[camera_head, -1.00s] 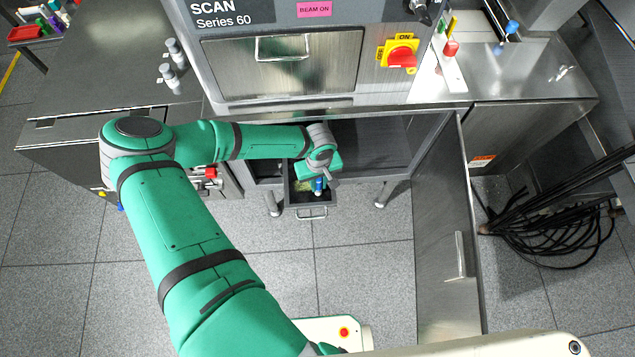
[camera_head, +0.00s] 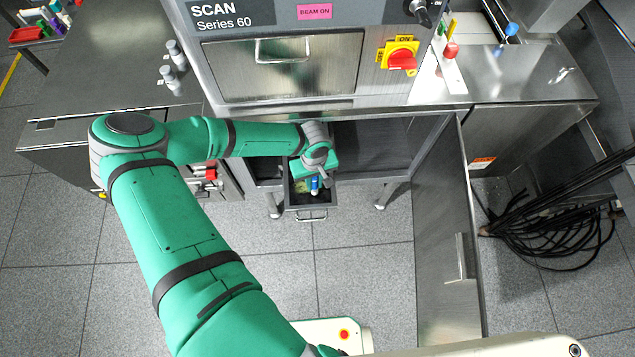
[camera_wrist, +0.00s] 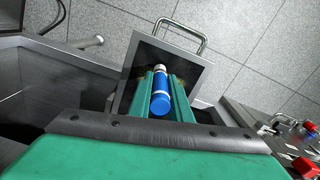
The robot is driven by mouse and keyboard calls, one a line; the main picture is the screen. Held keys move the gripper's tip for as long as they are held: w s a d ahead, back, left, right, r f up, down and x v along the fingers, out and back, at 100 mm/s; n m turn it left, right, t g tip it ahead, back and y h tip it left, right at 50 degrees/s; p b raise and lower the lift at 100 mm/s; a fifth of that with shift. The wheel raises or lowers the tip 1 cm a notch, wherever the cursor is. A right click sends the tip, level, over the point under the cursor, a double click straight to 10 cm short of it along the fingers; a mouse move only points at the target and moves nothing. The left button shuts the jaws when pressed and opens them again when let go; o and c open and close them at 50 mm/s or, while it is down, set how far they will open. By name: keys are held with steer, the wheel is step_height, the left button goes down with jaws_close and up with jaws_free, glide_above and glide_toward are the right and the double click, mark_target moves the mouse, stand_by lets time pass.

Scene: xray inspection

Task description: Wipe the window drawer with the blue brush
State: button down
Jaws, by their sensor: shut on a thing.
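The blue brush (camera_head: 315,185) is upright or nearly so in my gripper (camera_head: 313,180), over the small open drawer (camera_head: 308,207) below the scanner. In the wrist view, the brush's round blue end (camera_wrist: 160,104) faces the camera, between the two green fingers (camera_wrist: 160,90). My gripper is shut on it. The drawer (camera_wrist: 192,72) has dark walls and a metal bar handle at its front. A yellowish-green patch shows inside the drawer beside the brush.
The scanner front (camera_head: 285,70) with a handled panel stands above the drawer. An open cabinet door (camera_head: 440,235) stands to the right, with black cables (camera_head: 555,225) beyond it. Red-topped (camera_head: 451,50) and blue-topped (camera_head: 512,29) items stand on the right counter. The floor before the drawer is clear.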

steer(key=shift+w+a, duration=0.5)
steer(key=shift+a, duration=0.55)
steer(key=shift+w+a, duration=0.5)
steer(key=shift+a, duration=0.6)
steer(key=shift+w+a, duration=0.5)
steer(key=shift+a, duration=0.55)
steer(key=shift+f, duration=0.6)
steer(key=shift+d, duration=0.1)
stand_by(0.6)
steer(key=shift+d, duration=0.9)
steer(key=shift+d, duration=0.15)
steer(key=shift+d, duration=0.75)
steer(key=shift+d, duration=0.15)
steer(key=shift+d, duration=0.9)
steer(key=shift+d, duration=0.2)
